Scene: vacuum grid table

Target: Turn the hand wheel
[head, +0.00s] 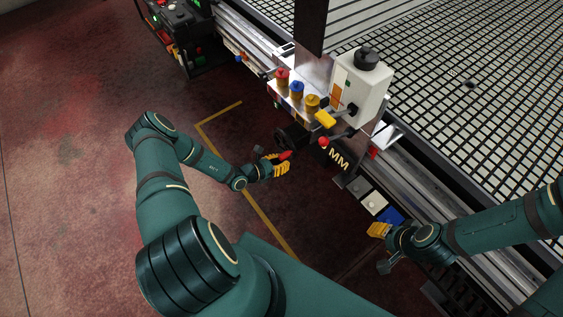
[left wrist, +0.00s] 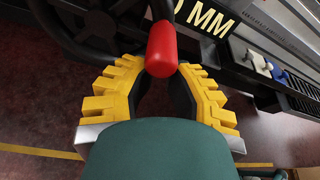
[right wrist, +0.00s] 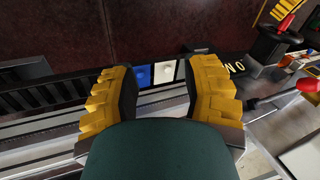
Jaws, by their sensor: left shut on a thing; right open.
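The black hand wheel (head: 291,138) is on the side of the machine below the control panel. Its red handle (head: 286,155) points out toward my left gripper (head: 277,166). In the left wrist view, part of the wheel's rim and spokes (left wrist: 92,28) show at the upper left. The red handle (left wrist: 162,50) is between the yellow fingertips of my left gripper (left wrist: 160,78), which is shut on it. My right gripper (head: 379,232) is open and empty beside the table's front edge. The wheel (right wrist: 272,42) and handle (right wrist: 287,22) also show in the right wrist view.
The panel above the wheel carries red, blue and yellow knobs (head: 296,91) and a white box (head: 357,88). A red-tipped lever (head: 324,141) juts out beside the wheel. White and blue buttons (right wrist: 165,73) lie just beyond my right gripper. The grid table (head: 460,100) fills the right.

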